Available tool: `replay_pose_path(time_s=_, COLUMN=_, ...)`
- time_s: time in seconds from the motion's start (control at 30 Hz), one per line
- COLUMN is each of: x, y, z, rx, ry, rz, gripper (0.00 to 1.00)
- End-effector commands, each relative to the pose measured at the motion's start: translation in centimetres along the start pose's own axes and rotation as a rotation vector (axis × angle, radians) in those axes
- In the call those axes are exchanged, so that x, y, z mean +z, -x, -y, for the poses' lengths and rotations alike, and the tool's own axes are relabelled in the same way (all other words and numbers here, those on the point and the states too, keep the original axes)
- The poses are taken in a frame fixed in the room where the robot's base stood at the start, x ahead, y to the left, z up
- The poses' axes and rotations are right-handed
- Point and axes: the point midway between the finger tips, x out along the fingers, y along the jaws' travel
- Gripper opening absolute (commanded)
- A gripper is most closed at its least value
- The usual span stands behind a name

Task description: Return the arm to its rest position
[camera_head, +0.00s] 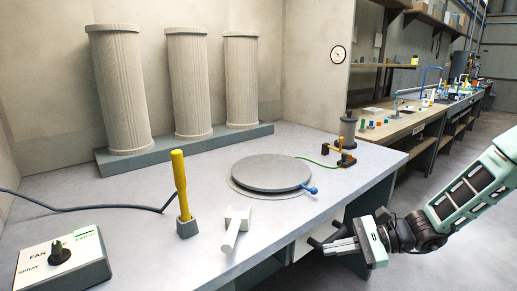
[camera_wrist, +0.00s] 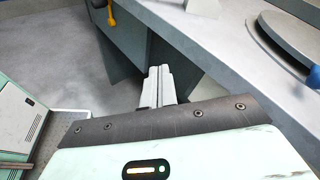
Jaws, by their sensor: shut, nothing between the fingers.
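My gripper (camera_head: 341,246) is in the lower right of the head view, beside the front edge of the grey workbench (camera_head: 140,225). My arm reaches in from the right edge of the picture. The fingers point left and lie together, with nothing between them. In the wrist view my gripper (camera_wrist: 158,82) also shows its pale fingers side by side. Beyond them are the bench's dark side and the grey floor. The gripper appears clear of the things on the bench.
The bench carries a round grey turntable (camera_head: 270,172) with a blue knob, a white hammer-shaped piece (camera_head: 236,228), a yellow-handled tool (camera_head: 181,185) in a holder and a dial box (camera_head: 62,262). Three ribbed columns (camera_head: 188,85) stand behind. Open floor (camera_head: 440,190) lies at the right.

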Motion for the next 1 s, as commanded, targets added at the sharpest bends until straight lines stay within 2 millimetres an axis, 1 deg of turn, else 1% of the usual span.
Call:
replay_pose_path(time_s=0.03, x=3.3, y=-1.3, z=-1.5, rx=0.126, ry=0.094, rz=-0.022, gripper=0.00)
replay_pose_path(time_s=0.1, x=6.5, y=-2.5, z=-3.9, rx=0.285, ry=0.218, rz=-0.048, gripper=0.00)
replay_pose_path(time_s=0.17, x=9.0, y=-3.1, z=-6.0, rx=0.416, ry=0.327, rz=-0.070, gripper=0.00)
replay_pose_path(time_s=0.2, x=10.6, y=-3.3, z=-7.4, rx=0.500, ry=0.403, rz=-0.086, gripper=0.00)
replay_pose_path(time_s=0.33, x=15.0, y=-3.0, z=-11.5, rx=0.756, ry=0.659, rz=-0.131, gripper=0.00)
replay_pose_path(time_s=0.4, x=17.1, y=-2.3, z=-13.4, rx=0.881, ry=0.804, rz=-0.155, gripper=0.00)
replay_pose_path(time_s=0.5, x=19.8, y=-1.1, z=-15.5, rx=1.042, ry=1.017, rz=-0.188, gripper=0.00)
replay_pose_path(time_s=0.6, x=22.1, y=0.5, z=-17.0, rx=1.176, ry=1.231, rz=-0.218, gripper=0.00)
replay_pose_path(time_s=0.7, x=23.8, y=1.8, z=-17.9, rx=1.273, ry=1.416, rz=-0.241, gripper=0.00)
replay_pose_path(time_s=0.8, x=25.0, y=2.7, z=-18.4, rx=1.335, ry=1.552, rz=-0.256, gripper=0.00)
replay_pose_path(time_s=0.9, x=25.5, y=3.2, z=-18.5, rx=1.367, ry=1.633, rz=-0.267, gripper=0.00)
replay_pose_path(time_s=1.0, x=25.7, y=3.4, z=-18.6, rx=1.379, ry=1.665, rz=-0.270, gripper=0.00)
